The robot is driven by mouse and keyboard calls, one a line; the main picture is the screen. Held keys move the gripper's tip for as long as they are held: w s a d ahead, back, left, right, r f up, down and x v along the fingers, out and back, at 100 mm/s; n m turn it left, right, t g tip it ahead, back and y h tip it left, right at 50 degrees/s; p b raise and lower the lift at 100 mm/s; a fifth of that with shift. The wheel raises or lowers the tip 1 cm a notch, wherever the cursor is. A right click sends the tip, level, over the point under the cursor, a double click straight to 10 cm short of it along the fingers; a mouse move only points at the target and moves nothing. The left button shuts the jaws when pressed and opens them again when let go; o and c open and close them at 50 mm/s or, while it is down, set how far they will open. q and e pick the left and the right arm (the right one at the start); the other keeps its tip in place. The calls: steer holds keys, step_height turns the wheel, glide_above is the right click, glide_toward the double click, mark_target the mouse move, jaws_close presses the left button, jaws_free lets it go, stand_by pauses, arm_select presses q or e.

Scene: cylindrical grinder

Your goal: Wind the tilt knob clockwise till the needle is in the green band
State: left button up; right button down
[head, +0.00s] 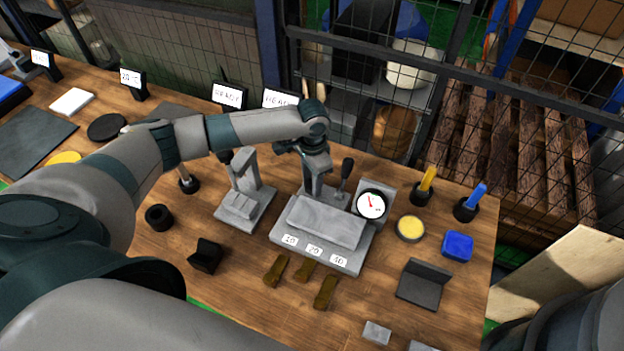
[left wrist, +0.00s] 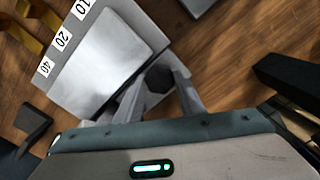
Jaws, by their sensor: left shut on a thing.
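The grey grinder (head: 318,222) stands mid-bench, with a flat block on top and number labels along its front edge. A round white gauge (head: 371,204) is at its right rear; its thin red needle points up and to the left. The green band is too small to place surely. My left gripper (head: 318,185) reaches down at the back of the grinder. In the left wrist view its two fingers are shut on the dark tilt knob (left wrist: 158,79), one on each side. The knob is hidden by the gripper in the head view. My right gripper is out of sight.
A black-handled lever (head: 345,172) stands between my left gripper and the gauge. Another grey fixture (head: 245,200) is close on the left. A yellow-topped round tin (head: 410,228) and a blue box (head: 457,246) are at right. Brown blocks (head: 303,271) lie in front. A mesh fence is behind.

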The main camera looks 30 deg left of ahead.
arm_select(q)
steer(key=o, duration=1)
steer(key=shift+o, duration=0.2)
steer(key=shift+r, duration=0.1)
steer(key=shift+r, duration=0.55)
step_height(320, 180, up, 16)
steer(key=b, duration=0.5)
